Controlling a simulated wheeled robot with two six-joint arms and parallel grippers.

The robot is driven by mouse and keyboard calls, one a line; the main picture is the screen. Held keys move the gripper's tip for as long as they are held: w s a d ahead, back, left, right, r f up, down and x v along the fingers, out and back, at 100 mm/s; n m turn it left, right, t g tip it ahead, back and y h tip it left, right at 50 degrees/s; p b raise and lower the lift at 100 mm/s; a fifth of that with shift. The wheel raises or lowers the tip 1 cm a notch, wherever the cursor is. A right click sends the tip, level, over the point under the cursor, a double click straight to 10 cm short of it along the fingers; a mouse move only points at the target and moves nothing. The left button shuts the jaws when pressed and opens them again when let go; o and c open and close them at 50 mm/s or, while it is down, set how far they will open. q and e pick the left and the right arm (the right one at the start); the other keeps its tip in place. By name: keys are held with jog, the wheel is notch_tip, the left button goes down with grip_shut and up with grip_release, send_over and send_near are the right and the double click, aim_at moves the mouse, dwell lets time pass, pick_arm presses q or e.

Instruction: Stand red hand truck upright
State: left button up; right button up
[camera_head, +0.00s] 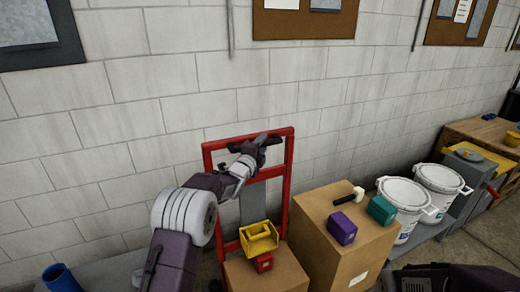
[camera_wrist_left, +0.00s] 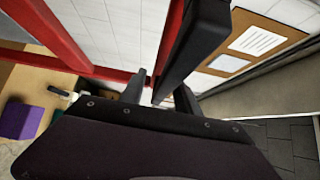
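The red hand truck (camera_head: 208,165) stands steeply near the block wall, with a red tubular frame and a grey centre plate. Its lower end is hidden behind cardboard boxes, so I cannot tell its exact tilt. My left gripper (camera_head: 262,143) is in front of its upper part, near the top bar. In the left wrist view, red frame bars (camera_wrist_left: 88,70) pass close to the gripper, whose fingers (camera_wrist_left: 160,93) are apart with wall visible between them. A dark bar beside them partly blocks the view. No firm grip shows. My right gripper is not visible.
A cardboard box (camera_head: 318,250) carries a purple block (camera_head: 341,228), a teal block (camera_head: 381,209) and a mallet (camera_head: 348,195). Another box (camera_head: 290,275) holds a yellow bin (camera_head: 259,238) and a red item. White buckets (camera_head: 405,195) stand right. A blue cup (camera_head: 62,280) sits lower left.

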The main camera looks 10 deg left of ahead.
pick_arm(q)
jog(key=s+a+b, duration=0.1)
jog(key=s+b, duration=0.1)
jog(key=s, duration=0.6)
jog(key=shift+s+a, duration=0.25)
jog(key=shift+s, duration=0.15)
